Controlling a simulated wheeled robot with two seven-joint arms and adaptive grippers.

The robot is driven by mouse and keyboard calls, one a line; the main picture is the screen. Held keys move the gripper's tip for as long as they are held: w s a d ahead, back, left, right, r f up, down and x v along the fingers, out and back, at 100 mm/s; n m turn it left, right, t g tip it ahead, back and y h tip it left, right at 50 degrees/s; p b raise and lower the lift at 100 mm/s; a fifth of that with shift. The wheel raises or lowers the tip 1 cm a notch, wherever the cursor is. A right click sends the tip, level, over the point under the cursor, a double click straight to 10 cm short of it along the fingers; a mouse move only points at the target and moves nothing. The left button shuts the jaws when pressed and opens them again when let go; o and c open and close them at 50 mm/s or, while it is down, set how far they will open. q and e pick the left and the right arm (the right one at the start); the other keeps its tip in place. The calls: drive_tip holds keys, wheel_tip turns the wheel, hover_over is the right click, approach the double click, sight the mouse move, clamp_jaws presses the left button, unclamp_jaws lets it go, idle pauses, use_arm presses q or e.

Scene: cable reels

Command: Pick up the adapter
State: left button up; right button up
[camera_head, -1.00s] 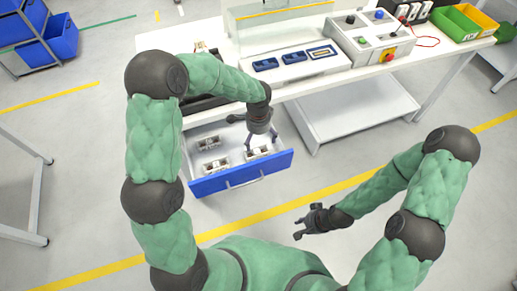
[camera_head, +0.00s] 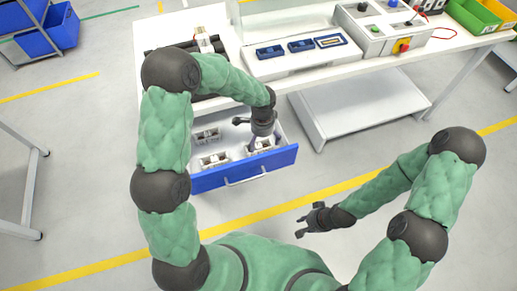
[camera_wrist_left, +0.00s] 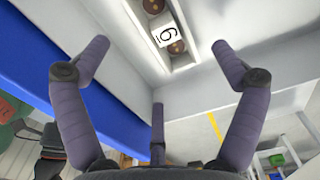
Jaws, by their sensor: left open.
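The open drawer (camera_head: 240,172) with a blue front holds several pale adapters. One adapter (camera_head: 262,146) sits at its right side, partly hidden by my left gripper (camera_head: 247,132). In the left wrist view this adapter (camera_wrist_left: 168,34) shows a white label with a digit and dark round parts, lying beyond the fingertips. My left gripper is open and empty just above it, fingers spread to either side in the picture. Two other adapters, one at the back (camera_head: 208,135) and one at the front (camera_head: 214,160), lie to the left. My right gripper (camera_head: 308,219) is open and empty, away from the drawer.
The white workbench (camera_head: 300,73) above the drawer carries blue-framed connectors (camera_head: 301,46), a control box with a red button (camera_head: 403,46), and green and yellow bins (camera_head: 475,18). A white low shelf (camera_head: 360,105) stands right of the drawer. Floor in front is clear.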

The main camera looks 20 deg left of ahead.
sight(261, 147)
use_arm(q)
wheel_tip(261, 147, down, 6)
drive_tip(key=b, duration=0.2)
drive_tip(key=shift+w+a+b, duration=0.1)
drive_tip(key=shift+a+b, duration=0.05)
drive_tip(key=shift+b, duration=0.2)
drive_tip(key=c, duration=1.4)
